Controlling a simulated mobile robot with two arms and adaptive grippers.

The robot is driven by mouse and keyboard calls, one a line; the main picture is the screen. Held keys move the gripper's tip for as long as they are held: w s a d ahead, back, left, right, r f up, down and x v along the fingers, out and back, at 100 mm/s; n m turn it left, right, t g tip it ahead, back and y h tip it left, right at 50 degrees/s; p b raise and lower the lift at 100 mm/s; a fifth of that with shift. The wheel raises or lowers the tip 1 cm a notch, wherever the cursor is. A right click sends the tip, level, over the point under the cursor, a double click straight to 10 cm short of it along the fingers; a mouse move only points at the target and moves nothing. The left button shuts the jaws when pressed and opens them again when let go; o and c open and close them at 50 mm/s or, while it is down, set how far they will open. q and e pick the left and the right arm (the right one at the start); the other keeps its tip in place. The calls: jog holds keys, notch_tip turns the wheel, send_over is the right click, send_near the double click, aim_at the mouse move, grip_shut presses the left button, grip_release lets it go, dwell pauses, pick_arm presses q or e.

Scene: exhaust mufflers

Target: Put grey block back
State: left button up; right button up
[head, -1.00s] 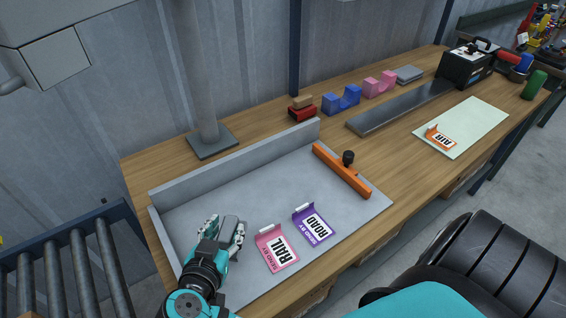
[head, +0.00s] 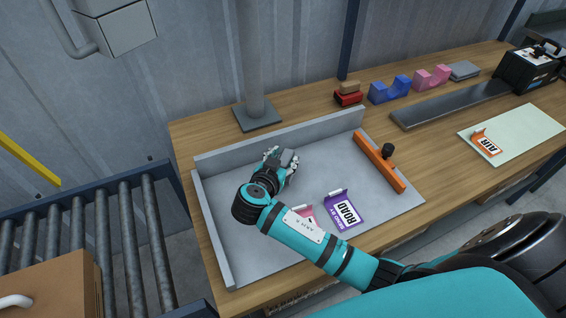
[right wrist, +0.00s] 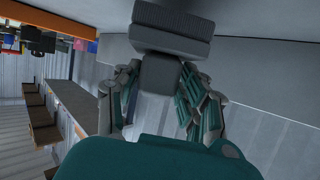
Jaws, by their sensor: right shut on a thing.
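A grey block (head: 288,157) is held in my right gripper (head: 282,161), above the grey tray (head: 225,232) near its back wall. The gripper is shut on the block, and its fingers hide part of it. In the right wrist view the block (right wrist: 160,74) sits between the fingers (right wrist: 155,92), with a wider dark ridged part (right wrist: 172,28) beyond it. I cannot tell whether the block touches the tray. My left gripper is not in view.
An orange bar (head: 378,163) with a black knob closes the tray's right side. Blue (head: 390,90) and pink (head: 432,77) cradles stand behind. Rollers (head: 130,235) lie left.

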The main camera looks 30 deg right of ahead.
notch_tip(320, 180, down, 2)
jog(key=shift+f, duration=0.3)
jog(key=o, duration=1.2)
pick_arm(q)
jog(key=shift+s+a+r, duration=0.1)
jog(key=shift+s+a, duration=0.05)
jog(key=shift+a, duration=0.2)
pick_arm(e)
jog(key=shift+o, duration=0.2)
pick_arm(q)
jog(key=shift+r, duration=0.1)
pick_arm(e)
jog(key=shift+r, duration=0.1)
jog(key=shift+s+a+r, duration=0.1)
jog(key=shift+r, duration=0.05)
jog(key=b+v, duration=0.1)
jog(key=v, duration=0.9)
jog(key=shift+s+a, duration=0.25)
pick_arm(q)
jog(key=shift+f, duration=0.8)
pick_arm(e)
jog(key=shift+s+a+r, duration=0.3)
jog(key=shift+s+a, duration=0.05)
